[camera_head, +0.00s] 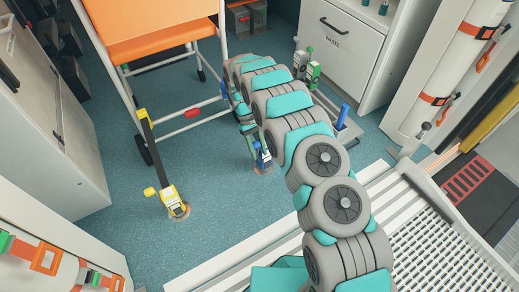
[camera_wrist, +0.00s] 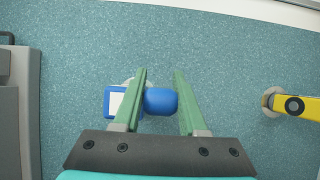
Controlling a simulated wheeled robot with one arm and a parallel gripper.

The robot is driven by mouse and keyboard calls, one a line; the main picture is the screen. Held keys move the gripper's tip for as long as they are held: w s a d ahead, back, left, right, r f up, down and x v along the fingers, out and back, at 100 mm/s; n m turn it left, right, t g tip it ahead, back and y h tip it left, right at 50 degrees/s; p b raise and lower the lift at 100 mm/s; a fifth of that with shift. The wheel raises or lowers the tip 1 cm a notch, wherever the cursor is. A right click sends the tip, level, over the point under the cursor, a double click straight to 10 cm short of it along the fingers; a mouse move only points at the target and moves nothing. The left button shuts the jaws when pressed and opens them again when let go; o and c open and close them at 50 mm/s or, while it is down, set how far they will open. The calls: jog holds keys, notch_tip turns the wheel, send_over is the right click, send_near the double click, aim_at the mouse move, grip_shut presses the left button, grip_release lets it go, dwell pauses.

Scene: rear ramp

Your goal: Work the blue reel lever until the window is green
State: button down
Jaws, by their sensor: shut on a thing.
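The blue reel (camera_head: 264,158) stands on the teal floor beyond my arm in the head view, partly hidden by my gripper. In the wrist view its blue body (camera_wrist: 110,103) with a pale panel lies left of my fingers, and its rounded blue lever (camera_wrist: 161,102) sits between them. My gripper (camera_wrist: 159,74) is shut on the lever, one green finger on each side. The finger nearer the reel body covers part of it. I cannot make out the window's colour in either view.
A yellow reel (camera_head: 173,198) with a strap stands left on the floor. A green reel (camera_head: 313,73) and a pale one (camera_head: 300,63) are farther back. An orange-seated wheeled chair (camera_head: 150,45) stands behind. Open floor lies between the yellow and blue reels.

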jog(key=shift+w+a+r, duration=0.1)
jog(key=shift+w, duration=0.05)
jog(key=shift+w+a+r, duration=0.1)
jog(key=shift+w+a, duration=0.1)
jog(key=shift+w, duration=0.1)
jog(key=shift+w+a, duration=0.1)
jog(key=shift+w, duration=0.05)
dwell(0.4)
jog(key=shift+c, duration=2.4)
grip_release()
jog(key=v, duration=0.7)
jog(key=shift+r+p, duration=0.45)
